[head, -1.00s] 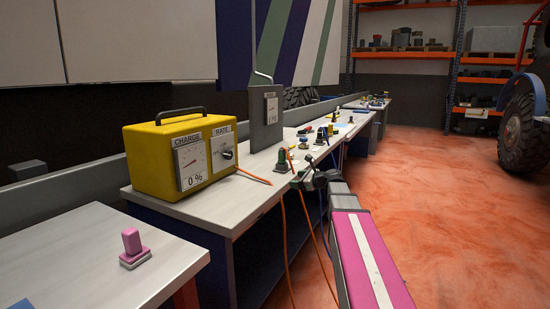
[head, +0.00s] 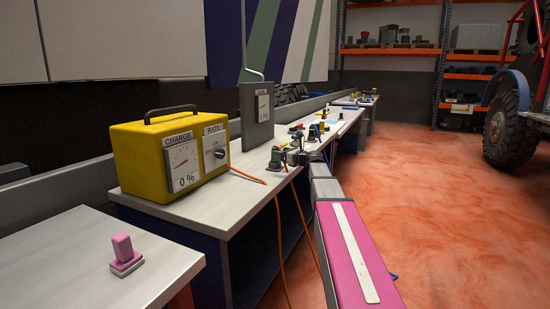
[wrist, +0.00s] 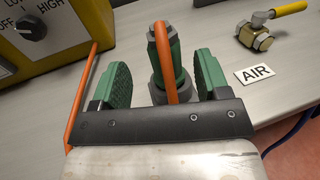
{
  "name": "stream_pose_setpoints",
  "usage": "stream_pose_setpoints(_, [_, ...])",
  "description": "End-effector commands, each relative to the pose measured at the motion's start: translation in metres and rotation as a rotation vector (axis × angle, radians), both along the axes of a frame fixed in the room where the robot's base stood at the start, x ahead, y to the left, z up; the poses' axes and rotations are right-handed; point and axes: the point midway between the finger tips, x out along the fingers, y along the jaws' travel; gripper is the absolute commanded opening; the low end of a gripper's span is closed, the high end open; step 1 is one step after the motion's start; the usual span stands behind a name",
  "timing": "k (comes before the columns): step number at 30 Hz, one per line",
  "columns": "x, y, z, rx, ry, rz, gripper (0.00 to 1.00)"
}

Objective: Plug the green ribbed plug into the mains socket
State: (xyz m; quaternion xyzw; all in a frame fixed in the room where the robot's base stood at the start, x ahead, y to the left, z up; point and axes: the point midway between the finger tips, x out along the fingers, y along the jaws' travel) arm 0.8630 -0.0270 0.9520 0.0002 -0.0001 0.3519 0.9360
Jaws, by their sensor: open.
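The green ribbed plug (wrist: 175,58) stands upright on the bench in the wrist view, with an orange cable (wrist: 163,50) looping down in front of it. My gripper (wrist: 162,80) is open, with one green-padded finger on each side of the plug and a visible gap on both sides. In the head view the plug (head: 291,156) is small, close to my gripper (head: 300,159) at the bench's front edge. I cannot make out the mains socket in either view.
A yellow charger (head: 135,155) reading 0 % stands on the bench (head: 205,212), its orange cable running towards the plug. A brass air valve (wrist: 257,35) with a yellow handle and an AIR label (wrist: 261,75) are to the right. A pink object (head: 124,255) sits on the near bench.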

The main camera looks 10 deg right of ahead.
Motion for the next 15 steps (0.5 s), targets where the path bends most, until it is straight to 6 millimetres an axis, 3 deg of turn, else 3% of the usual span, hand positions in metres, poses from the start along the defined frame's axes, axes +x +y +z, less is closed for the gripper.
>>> stream_pose_setpoints(7, [0.031, 0.019, -0.003, 0.000, 0.000, 0.001, 0.69])
stream_pose_setpoints(15, [0.036, 0.025, -0.003, 0.000, 0.000, 0.000, 0.69])
